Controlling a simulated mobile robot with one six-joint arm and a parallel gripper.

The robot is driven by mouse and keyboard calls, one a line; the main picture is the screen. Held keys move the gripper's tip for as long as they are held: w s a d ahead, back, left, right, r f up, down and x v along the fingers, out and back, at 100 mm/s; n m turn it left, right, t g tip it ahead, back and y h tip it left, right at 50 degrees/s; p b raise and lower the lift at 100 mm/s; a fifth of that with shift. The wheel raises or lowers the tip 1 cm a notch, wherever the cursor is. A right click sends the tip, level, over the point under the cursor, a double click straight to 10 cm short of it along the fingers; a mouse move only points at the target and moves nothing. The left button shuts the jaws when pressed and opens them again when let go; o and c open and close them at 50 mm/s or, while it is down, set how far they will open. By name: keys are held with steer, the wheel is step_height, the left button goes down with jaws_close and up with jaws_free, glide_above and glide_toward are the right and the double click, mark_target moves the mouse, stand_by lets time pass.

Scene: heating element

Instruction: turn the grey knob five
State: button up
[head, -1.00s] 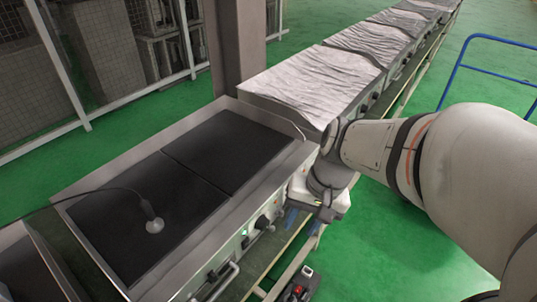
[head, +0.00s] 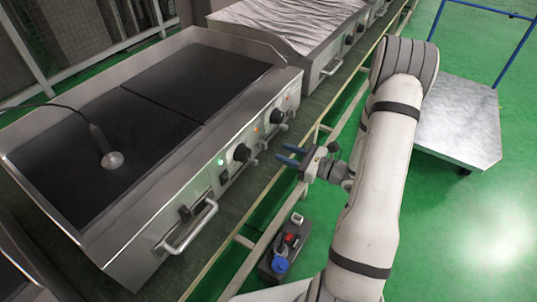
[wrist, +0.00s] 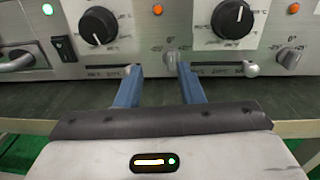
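The cooker's front panel (wrist: 210,12) shows two small grey knobs in the wrist view. One grey knob (wrist: 290,57) is at the right. The other (wrist: 171,60) appears just beyond my fingertips, partly hidden by the right finger. I cannot tell which one is knob five. My gripper (wrist: 160,68) is open and empty, its two blue fingers pointing at the panel. In the head view my gripper (head: 288,155) is apart from the panel.
Two large black knobs (wrist: 98,26) (wrist: 232,19) sit above the grey ones, with a black switch (wrist: 63,49) and handle (wrist: 17,60) at left. A cooktop (head: 150,85) holds a corded probe (head: 111,159). A cart (head: 465,130) stands at right.

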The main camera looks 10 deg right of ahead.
mark_target(266, 145)
steer(key=shift+m+t+h, duration=0.3)
steer(key=shift+m+t, duration=0.2)
steer(key=shift+t, duration=0.1)
steer(key=x, duration=0.2)
steer(key=f+x, duration=0.1)
steer(key=x, duration=0.4)
steer(key=shift+w+d+f+b, duration=0.25)
steer(key=shift+w+b, duration=0.1)
steer(key=shift+w, duration=0.15)
steer(key=c, duration=0.6)
steer(key=shift+a, duration=0.2)
steer(key=shift+c, duration=0.4)
steer(key=shift+d, duration=0.1)
